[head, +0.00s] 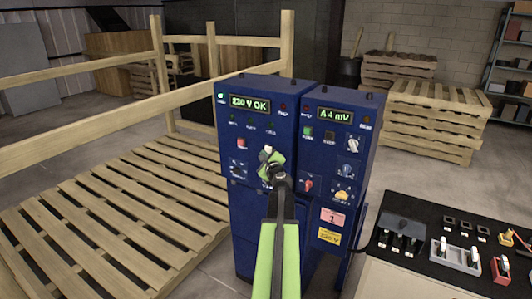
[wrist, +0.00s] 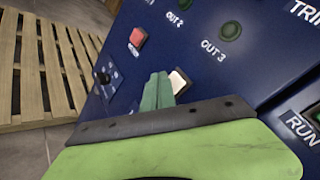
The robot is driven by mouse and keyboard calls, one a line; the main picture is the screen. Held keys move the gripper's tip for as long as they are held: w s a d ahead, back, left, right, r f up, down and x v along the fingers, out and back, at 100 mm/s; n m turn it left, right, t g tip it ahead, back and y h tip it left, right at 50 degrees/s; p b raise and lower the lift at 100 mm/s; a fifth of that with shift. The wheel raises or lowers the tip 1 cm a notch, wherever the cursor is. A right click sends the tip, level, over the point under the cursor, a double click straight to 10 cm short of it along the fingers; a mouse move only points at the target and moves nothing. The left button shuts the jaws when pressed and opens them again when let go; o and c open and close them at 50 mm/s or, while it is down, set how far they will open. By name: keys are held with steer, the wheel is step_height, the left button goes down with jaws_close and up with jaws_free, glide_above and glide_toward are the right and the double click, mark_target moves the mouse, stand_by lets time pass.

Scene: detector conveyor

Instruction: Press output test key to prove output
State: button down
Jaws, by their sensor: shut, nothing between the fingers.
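The left blue cabinet (head: 238,195) has a lit display (head: 249,104) reading "230 V OK". A pale square key (wrist: 179,81) sits on its front below the lamp labelled OUT 3 (wrist: 230,30); its own label is hidden. A red key (head: 242,144) is to its upper left, also in the wrist view (wrist: 137,37). The OUT lamps look dark green and unlit. My gripper (head: 272,165) is shut and empty in front of the panel. In the wrist view its fingertips (wrist: 158,78) are just left of the pale key; I cannot tell whether they touch it.
A second blue cabinet (head: 327,190) with a display, knobs and keys stands close on the right. A wooden pallet (head: 105,215) and rails (head: 90,72) are at the left. A bench (head: 412,275) with switches and tools is at the lower right.

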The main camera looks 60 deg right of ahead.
steer(key=shift+d, duration=0.1)
stand_by(0.5)
steer(key=shift+d, duration=0.35)
steer(key=shift+d, duration=0.5)
stand_by(0.6)
steer(key=shift+a, duration=0.95)
steer(key=a, duration=0.5)
stand_by(0.8)
